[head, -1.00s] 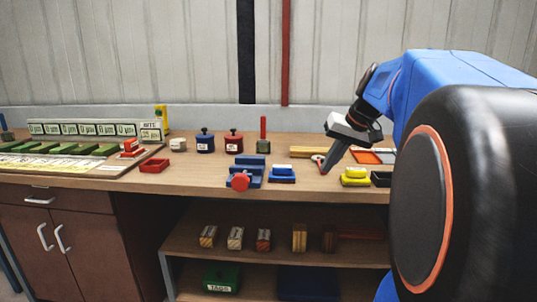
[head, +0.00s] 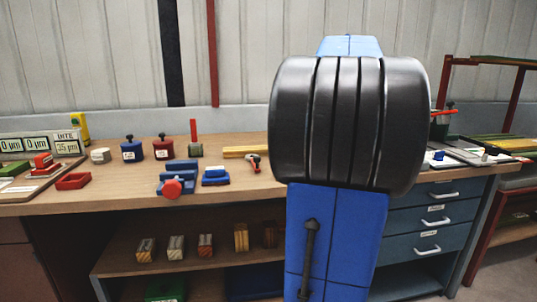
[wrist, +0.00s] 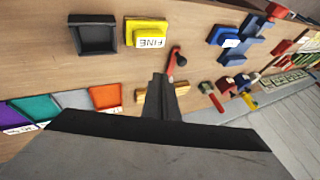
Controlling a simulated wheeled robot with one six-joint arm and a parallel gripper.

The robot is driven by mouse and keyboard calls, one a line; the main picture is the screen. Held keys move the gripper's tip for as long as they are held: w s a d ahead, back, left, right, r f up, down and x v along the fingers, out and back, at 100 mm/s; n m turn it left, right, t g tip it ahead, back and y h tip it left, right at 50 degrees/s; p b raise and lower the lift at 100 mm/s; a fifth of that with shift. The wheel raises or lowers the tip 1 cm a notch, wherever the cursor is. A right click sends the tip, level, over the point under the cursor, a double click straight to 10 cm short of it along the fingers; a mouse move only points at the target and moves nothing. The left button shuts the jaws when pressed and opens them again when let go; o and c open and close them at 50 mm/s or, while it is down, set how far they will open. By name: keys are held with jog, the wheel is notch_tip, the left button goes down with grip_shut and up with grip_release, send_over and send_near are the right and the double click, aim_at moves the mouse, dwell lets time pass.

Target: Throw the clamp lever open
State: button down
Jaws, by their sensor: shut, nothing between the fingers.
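A small red-handled piece (head: 253,160) with a grey body lies by a yellow wooden bar (head: 243,151) on the bench; its red arm also shows in the wrist view (wrist: 174,62). A red upright handle (head: 194,130) stands on a green block (head: 194,150) farther left. I cannot tell which of these is the clamp lever. My gripper (wrist: 158,80) is shut and empty in the wrist view, its tips just beside the red-handled piece in the picture. Contact cannot be told. In the head view my arm hides the gripper.
A blue vise (head: 178,175) with a red knob and a blue block (head: 215,175) stand near the front edge. A yellow FINE block (wrist: 147,33) and a black tray (wrist: 94,48) lie near my gripper. Coloured trays (wrist: 105,97) line the lower left of the wrist view.

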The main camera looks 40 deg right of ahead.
jog(key=shift+f, duration=0.1)
jog(key=x, duration=0.9)
jog(key=shift+w+a, duration=0.1)
jog(key=shift+a, duration=0.05)
jog(key=shift+w+a+f, duration=0.15)
jog(key=shift+w+a, duration=0.35)
jog(key=shift+w+a+f, duration=0.2)
jog(key=shift+w+a, duration=0.25)
jog(key=shift+w, duration=0.05)
jog(key=shift+w+a, duration=0.5)
jog(key=shift+a, duration=0.05)
